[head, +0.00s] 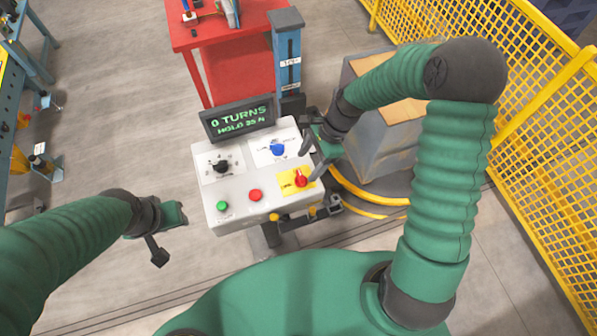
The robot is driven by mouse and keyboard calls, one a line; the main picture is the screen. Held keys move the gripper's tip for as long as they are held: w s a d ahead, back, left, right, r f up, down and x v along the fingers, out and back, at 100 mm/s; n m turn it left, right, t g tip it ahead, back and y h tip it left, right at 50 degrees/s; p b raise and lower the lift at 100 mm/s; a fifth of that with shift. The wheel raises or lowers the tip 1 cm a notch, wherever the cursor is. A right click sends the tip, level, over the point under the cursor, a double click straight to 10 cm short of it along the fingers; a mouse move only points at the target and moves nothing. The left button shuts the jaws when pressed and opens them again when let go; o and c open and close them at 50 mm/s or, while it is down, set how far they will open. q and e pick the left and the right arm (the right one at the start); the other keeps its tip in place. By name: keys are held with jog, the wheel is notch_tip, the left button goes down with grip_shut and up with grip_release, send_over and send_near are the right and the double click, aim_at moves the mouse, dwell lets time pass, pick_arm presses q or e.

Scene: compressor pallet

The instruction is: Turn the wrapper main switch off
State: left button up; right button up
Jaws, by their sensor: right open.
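The red rotary switch (301,179) sits on a yellow plate (286,186) at the right front of the white control panel (240,196). Its label is too small to read. My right gripper (310,161) is open and empty. Its fingers are just above and to the right of the red switch in the picture; I cannot tell whether they touch it. My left gripper (168,236) is empty, to the left of the panel and apart from it; its finger opening is unclear.
The panel also carries a black knob (221,166), a blue knob (277,149), a green button (222,206) and a red button (255,195). A display (238,118) reads "0 TURNS". A grey load (378,140) and yellow fence (530,130) stand right.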

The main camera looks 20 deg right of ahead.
aim_at(302, 175)
jog(key=f, duration=0.2)
jog(key=f+p, duration=0.1)
jog(key=f, duration=0.2)
jog(key=w+f, duration=0.1)
jog(key=f, duration=0.1)
jog(key=shift+w+a+f, duration=0.1)
jog(key=shift+a+f, duration=0.05)
jog(key=shift+f, duration=0.1)
jog(key=shift+s+f, duration=0.2)
jog(key=shift+s+a, duration=0.15)
jog(key=shift+a, duration=0.15)
jog(key=shift+s+a, duration=0.1)
jog(key=shift+a, duration=0.65)
jog(key=shift+c, duration=1)
jog(key=shift+w+a, duration=0.1)
jog(key=shift+w, duration=0.15)
jog(key=shift+c, duration=2.3)
jog(key=shift+d, duration=0.55)
jog(key=c, duration=0.5)
jog(key=shift+d, duration=0.1)
jog(key=shift+c, duration=1.1)
pick_arm(q)
jog(key=shift+w+d+r, duration=0.55)
jog(key=shift+d+r, duration=0.2)
jog(key=shift+r, duration=0.15)
